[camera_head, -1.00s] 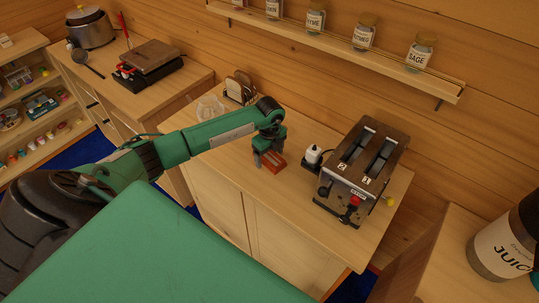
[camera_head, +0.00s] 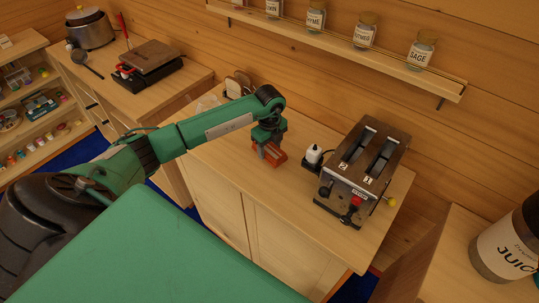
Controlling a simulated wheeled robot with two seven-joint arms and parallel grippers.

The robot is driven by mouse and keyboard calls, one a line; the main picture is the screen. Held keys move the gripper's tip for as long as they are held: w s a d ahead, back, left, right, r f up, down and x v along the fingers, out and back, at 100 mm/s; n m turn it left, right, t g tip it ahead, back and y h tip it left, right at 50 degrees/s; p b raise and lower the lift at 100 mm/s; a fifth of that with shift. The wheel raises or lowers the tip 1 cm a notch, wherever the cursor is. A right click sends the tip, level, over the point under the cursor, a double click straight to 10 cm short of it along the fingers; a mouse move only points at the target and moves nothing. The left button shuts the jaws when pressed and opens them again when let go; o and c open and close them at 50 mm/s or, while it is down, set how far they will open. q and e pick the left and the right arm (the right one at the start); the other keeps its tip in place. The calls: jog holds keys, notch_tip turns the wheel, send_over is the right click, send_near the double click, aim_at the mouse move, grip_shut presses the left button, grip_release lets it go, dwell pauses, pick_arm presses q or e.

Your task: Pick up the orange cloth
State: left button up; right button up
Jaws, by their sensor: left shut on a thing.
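The orange cloth (camera_head: 273,159) is a small folded orange-red piece over the wooden counter, left of the toaster. My left gripper (camera_head: 268,152) comes down over it from above and is shut on it. The fingers hide part of the cloth. Whether the cloth is clear of the counter or still touches it is hard to tell from this angle. My right gripper is not in view.
A two-slot toaster (camera_head: 361,172) stands right of the cloth, with a small white bottle (camera_head: 313,154) beside it. A toast rack (camera_head: 238,84) and a glass (camera_head: 207,103) stand behind my arm. The counter front (camera_head: 270,212) is clear. A spice shelf (camera_head: 350,52) runs above.

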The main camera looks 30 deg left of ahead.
aim_at(270, 146)
pick_arm(q)
notch_tip(270, 146, up, 16)
jog(key=b, duration=0.4)
jog(key=shift+r, duration=0.15)
jog(key=o, duration=0.4)
jog(key=c, duration=0.3)
jog(key=shift+c, duration=0.3)
